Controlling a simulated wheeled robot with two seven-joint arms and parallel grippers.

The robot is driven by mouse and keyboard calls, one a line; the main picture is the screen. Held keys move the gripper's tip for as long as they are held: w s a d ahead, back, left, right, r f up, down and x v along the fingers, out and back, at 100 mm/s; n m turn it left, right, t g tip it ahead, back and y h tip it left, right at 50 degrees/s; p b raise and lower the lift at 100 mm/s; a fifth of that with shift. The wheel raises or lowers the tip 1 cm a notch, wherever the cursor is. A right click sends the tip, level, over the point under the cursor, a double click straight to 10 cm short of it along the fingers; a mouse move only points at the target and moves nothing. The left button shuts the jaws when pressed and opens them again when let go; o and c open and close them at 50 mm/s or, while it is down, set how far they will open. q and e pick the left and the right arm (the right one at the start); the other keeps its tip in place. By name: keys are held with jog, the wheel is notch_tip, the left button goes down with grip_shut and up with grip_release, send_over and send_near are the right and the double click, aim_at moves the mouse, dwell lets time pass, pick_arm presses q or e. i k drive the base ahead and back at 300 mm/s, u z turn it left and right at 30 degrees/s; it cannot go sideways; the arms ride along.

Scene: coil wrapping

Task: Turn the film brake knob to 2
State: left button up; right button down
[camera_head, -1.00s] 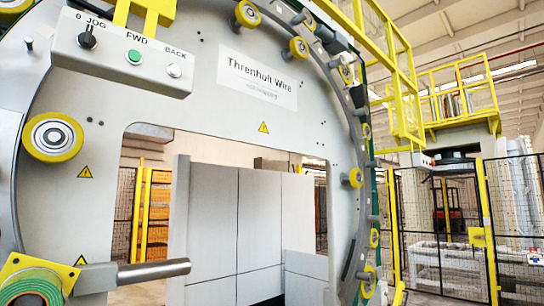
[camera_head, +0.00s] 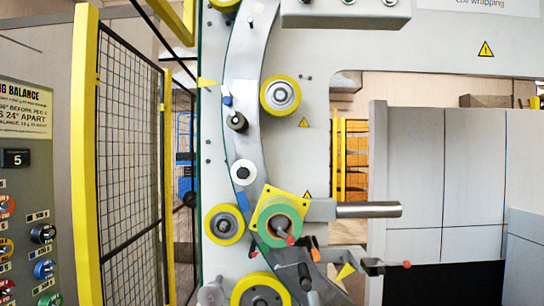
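The film carriage shows in the head view as a yellow square plate (camera_head: 265,196) with a green roll (camera_head: 280,222) on it, mounted on the grey ring track. Small red, orange and black parts sit just below and right of the roll. A dark round knob-like part (camera_head: 237,122) with a blue mark beside it sits higher on the track. I cannot tell which part is the film brake knob, and no brake scale is readable. Neither of my grippers can be made out in this view.
A grey panel (camera_head: 38,190) with several coloured knobs and a "5" display stands at the left edge. A yellow-framed mesh fence (camera_head: 130,150) stands between it and the machine. A grey bar (camera_head: 368,210) juts right from near the roll. Yellow rollers (camera_head: 281,95) line the track.

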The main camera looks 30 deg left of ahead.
aim_at(243, 172)
jog(key=u, duration=1.25)
jog(key=k, duration=0.6)
jog(key=z, duration=0.55)
jog(key=i, duration=0.95)
jog(key=z, duration=0.1)
